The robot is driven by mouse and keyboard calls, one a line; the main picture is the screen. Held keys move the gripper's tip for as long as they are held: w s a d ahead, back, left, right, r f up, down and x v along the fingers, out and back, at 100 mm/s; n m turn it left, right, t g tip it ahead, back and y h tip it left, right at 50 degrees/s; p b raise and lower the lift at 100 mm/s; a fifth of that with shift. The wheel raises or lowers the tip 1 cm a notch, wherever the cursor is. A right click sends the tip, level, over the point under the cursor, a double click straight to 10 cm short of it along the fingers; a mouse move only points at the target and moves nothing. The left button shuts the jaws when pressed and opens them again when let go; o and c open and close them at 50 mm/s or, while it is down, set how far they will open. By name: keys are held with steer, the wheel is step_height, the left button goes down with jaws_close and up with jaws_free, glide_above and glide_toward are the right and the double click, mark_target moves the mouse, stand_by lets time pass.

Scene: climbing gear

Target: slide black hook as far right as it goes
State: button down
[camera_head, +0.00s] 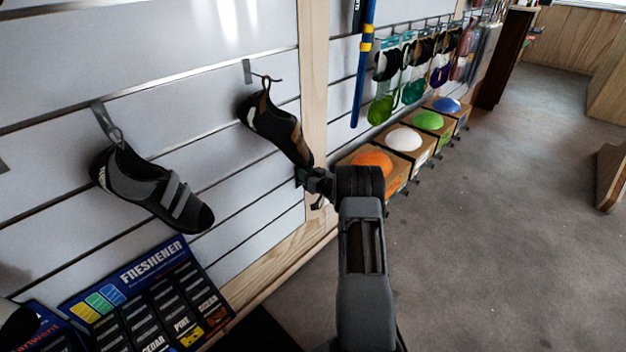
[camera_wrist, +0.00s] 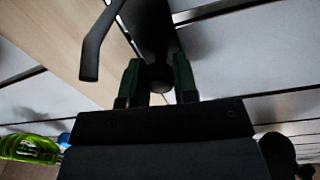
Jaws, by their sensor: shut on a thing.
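The black hook (camera_wrist: 150,25) sits on the slatted wall in the wrist view. A dark bent prong (camera_wrist: 93,45) shows beside it, in front of the wood post. My gripper (camera_wrist: 157,85) is shut on the hook, with its two green-sided fingers on either side of a dark rounded part. In the head view my gripper (camera_head: 308,180) is at the wall beside the wood post, just below the toe of the right shoe. The hook is mostly hidden there by my gripper and arm.
The wood post (camera_head: 314,70) stands right of the slatted panel. Two dark shoes hang from hooks, the right one (camera_head: 277,127) close to my gripper and the left one (camera_head: 150,190) farther away. Boxes with coloured domes (camera_head: 405,139) line the wall beyond. Open floor lies to the right.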

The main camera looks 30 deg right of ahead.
steer(key=shift+a+f, duration=0.1)
stand_by(0.3)
steer(key=c, duration=1.1)
jaws_free()
steer(key=shift+o, duration=1)
steer(key=p+v, duration=0.2)
steer(key=v, duration=1.1)
steer(key=shift+s+p, duration=0.35)
steer(key=shift+d, duration=0.25)
